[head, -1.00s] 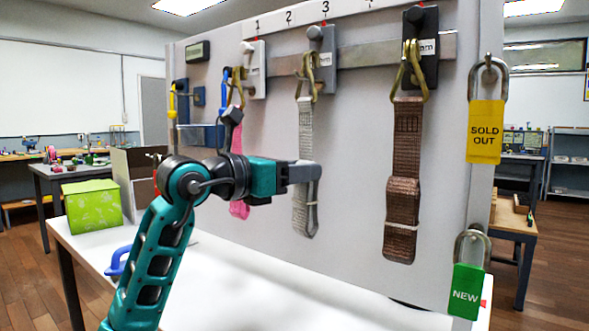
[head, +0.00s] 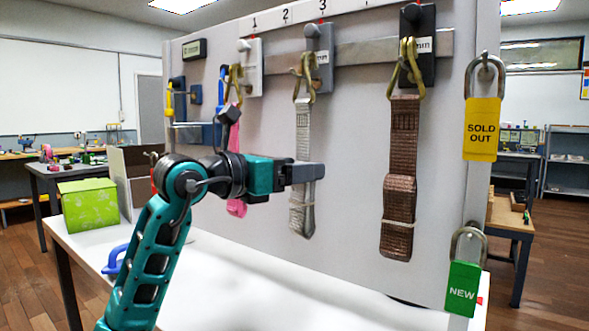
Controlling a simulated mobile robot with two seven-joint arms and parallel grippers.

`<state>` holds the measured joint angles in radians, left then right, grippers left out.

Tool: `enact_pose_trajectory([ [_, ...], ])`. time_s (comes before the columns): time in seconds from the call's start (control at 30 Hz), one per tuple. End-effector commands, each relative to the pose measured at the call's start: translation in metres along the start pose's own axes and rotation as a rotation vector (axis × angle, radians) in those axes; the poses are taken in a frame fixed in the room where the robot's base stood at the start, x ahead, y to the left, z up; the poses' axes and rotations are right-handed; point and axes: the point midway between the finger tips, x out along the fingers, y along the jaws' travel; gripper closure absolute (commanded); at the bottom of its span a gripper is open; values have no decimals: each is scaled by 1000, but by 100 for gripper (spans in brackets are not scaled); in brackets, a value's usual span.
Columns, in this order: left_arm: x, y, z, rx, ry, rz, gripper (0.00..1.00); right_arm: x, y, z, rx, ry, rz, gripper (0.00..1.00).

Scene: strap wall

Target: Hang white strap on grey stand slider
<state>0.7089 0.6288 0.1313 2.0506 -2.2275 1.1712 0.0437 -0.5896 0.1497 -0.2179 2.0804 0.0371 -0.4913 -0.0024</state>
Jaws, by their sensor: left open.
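The white strap (head: 303,128) hangs down the panel from a brass hook (head: 304,78) at the grey stand slider (head: 320,62), below the number 3. Whether the hook is fully seated on the slider I cannot tell. My left gripper (head: 308,172) is open, pointing right, and its fingers cross the lower part of the strap, hiding a piece of it. Whether they touch the strap I cannot tell. The strap's folded lower end (head: 302,218) shows below the fingers. My right gripper is out of view.
A brown strap (head: 402,140) hangs from a black slider (head: 418,62) to the right. A pink strap (head: 237,207) hangs near a white slider (head: 251,68), partly behind my arm. Yellow and green padlock tags hang at the panel's right edge. The white table (head: 270,290) below is mostly clear.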

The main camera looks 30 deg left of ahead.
Motion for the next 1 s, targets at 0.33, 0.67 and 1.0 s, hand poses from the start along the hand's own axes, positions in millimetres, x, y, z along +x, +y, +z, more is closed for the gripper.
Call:
enact_pose_trajectory([
  [0.33,-9,0,-1,1,2,0,29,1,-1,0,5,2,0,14],
  [0.67,-77,0,-2,3,3,2,29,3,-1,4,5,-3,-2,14],
  [1.0,-122,0,-1,0,1,1,29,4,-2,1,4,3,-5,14],
])
